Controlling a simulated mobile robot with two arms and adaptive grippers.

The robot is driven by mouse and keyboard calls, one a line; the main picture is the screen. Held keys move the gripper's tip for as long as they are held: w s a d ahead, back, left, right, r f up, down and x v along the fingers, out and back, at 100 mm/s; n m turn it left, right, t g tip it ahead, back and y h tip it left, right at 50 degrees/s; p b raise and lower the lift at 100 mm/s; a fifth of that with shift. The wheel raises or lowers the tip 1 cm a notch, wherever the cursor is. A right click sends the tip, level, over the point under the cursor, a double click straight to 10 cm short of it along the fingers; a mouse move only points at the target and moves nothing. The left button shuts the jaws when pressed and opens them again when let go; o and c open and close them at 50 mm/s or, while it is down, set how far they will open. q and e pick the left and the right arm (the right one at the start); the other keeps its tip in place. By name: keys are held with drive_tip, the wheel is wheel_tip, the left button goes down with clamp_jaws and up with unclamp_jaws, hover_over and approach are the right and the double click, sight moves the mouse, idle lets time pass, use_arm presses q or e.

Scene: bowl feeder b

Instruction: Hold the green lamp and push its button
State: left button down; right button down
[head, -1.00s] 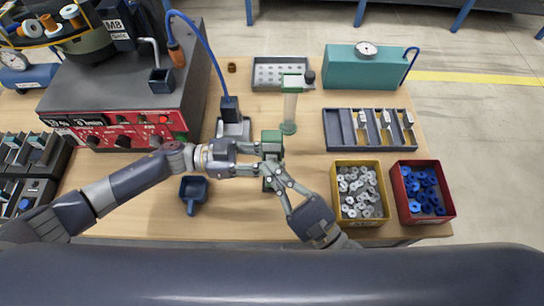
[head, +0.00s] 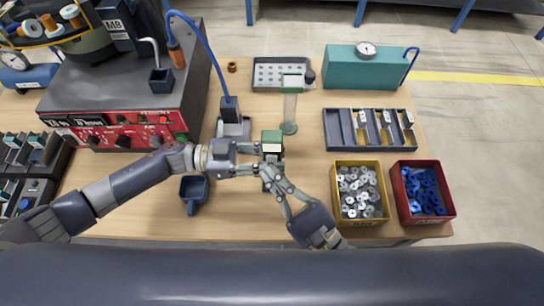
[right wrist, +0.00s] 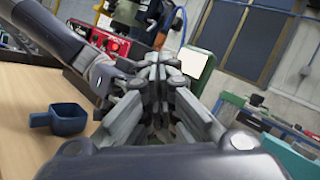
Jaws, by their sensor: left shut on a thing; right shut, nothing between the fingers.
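The green lamp (head: 272,136) is a small green box with a pale, bright panel, upright near the middle of the head view. My left gripper (head: 258,160) comes in from the left and is shut on the lamp. In the right wrist view the lamp's green edge (right wrist: 208,72) and whitish panel show just behind the fingers. My right gripper (head: 270,181) is shut and empty, with its fingertips close in front of the lamp's lower part. The fingers hide the button, so I cannot tell whether they touch it.
A dark blue scoop (head: 193,191) lies left of the grippers. A clear tube on a green stand (head: 289,127) is behind the lamp. A yellow bin (head: 360,222) of washers and a red bin (head: 427,218) of blue parts stand at the right. A red-fronted machine (head: 120,135) stands at the left.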

use_arm(q)
drive_tip(key=c, duration=1.2)
unclamp_jaws()
use_arm(e)
drive_tip(key=s, duration=0.6)
drive_tip(key=shift+a, duration=0.1)
use_arm(q)
drive_tip(key=shift+w+a+b, duration=0.2)
drive_tip(key=shift+a+b, duration=1.05)
drive_tip(key=shift+a, duration=8.8)
use_arm(e)
drive_tip(key=shift+f, duration=1.25)
use_arm(q)
drive_tip(key=shift+f, duration=0.1)
use_arm(e)
drive_tip(key=shift+s, duration=0.1)
